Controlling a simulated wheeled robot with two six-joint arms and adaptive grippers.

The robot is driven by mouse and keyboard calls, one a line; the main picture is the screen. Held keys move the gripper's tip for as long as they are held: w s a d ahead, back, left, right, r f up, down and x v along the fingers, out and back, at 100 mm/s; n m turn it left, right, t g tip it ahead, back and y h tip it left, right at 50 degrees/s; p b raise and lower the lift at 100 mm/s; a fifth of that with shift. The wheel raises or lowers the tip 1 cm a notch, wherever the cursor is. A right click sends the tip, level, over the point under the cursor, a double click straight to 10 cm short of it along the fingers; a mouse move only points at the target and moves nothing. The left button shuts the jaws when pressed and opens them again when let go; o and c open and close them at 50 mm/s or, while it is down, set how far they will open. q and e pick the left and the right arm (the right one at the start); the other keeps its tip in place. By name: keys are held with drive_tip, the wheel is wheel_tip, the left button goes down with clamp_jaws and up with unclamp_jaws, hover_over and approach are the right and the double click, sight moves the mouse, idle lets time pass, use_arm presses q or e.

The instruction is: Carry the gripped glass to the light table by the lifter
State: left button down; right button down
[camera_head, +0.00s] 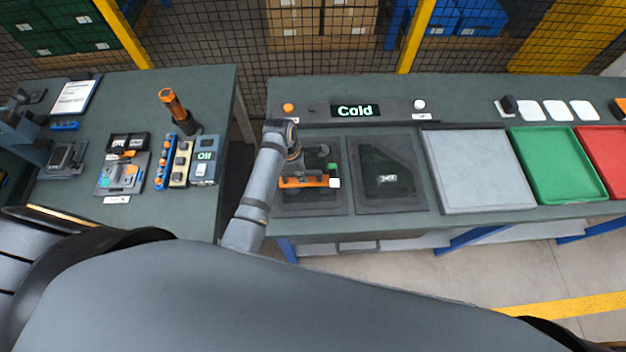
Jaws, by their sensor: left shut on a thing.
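My left gripper (297,165) is over the left dark pad on the bench, shut on the orange lifter (292,183). The lifter is a bar with a white and a green block at its right end. Any glass under it is hard to make out against the dark pad (313,207), and I cannot tell whether it is raised. A dark glass-like pane (388,178) with a slanted edge lies on the second pad. The light table (480,168) is a flat pale grey panel to the right, with nothing on it. My right gripper is not in view.
A green tray (558,165) and a red tray (605,155) lie right of the light table. White squares (557,111) sit behind them. A separate left bench (215,100) holds tools, across a gap.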

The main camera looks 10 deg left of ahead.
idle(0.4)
use_arm(q)
drive_tip(key=shift+w+r+p, duration=0.1)
drive_tip(key=shift+r+p, duration=1.05)
drive_tip(key=shift+r, duration=3.75)
